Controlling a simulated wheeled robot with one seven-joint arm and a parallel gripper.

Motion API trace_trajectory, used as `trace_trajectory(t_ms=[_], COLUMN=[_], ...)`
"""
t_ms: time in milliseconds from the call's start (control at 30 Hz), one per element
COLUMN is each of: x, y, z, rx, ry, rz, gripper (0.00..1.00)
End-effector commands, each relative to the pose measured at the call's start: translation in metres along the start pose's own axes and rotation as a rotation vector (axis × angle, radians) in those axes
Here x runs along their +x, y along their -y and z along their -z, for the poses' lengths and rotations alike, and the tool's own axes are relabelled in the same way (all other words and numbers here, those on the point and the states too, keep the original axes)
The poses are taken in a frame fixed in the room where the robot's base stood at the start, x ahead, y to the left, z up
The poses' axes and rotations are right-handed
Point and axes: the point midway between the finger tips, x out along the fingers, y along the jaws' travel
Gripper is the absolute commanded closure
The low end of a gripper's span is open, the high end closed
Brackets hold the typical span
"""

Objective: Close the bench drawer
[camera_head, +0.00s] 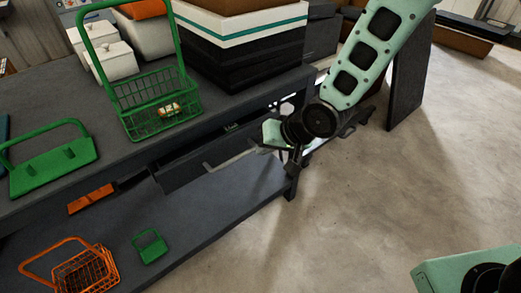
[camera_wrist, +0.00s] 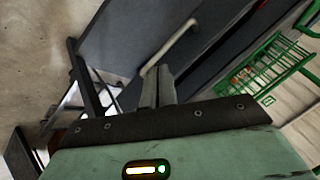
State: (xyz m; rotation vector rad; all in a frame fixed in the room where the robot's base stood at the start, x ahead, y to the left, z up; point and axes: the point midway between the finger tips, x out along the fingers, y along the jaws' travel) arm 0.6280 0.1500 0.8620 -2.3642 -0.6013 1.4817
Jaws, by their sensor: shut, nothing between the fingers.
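The bench drawer (camera_head: 185,172) is a dark grey box under the bench top, and it stands partly pulled out. Its pale bar handle (camera_head: 232,159) runs along the front. The wrist view shows the drawer front (camera_wrist: 125,38) and the handle (camera_wrist: 172,45) close ahead. My gripper (camera_head: 264,149) is at the right end of the drawer front, beside the handle's right end. In the wrist view my gripper (camera_wrist: 158,78) has its fingers together and empty, close to one end of the handle. I cannot tell whether they touch it.
A green wire basket (camera_head: 150,115) and a green tray carrier (camera_head: 55,165) stand on the bench top (camera_head: 110,145). The lower shelf (camera_head: 215,205) bears an orange basket (camera_head: 80,270) and a small green one (camera_head: 150,247). Concrete floor (camera_head: 380,190) is clear to the right.

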Motion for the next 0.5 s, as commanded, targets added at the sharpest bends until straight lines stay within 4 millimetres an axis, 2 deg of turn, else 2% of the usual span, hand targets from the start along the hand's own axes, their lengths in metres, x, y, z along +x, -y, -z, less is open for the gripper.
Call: trace_trajectory(t_ms=[100,200,333,500], x=[-0.011,-0.019,-0.026,-0.025], y=[-0.021,-0.035,-0.046,-0.051], z=[0.003,0.005,0.006,0.007], rx=[0.385,0.653,0.876,0.973], ry=[-0.054,-0.100,-0.142,-0.161], rz=[-0.035,-0.051,-0.058,-0.059], gripper=[1.00,1.00,1.00,1.00])
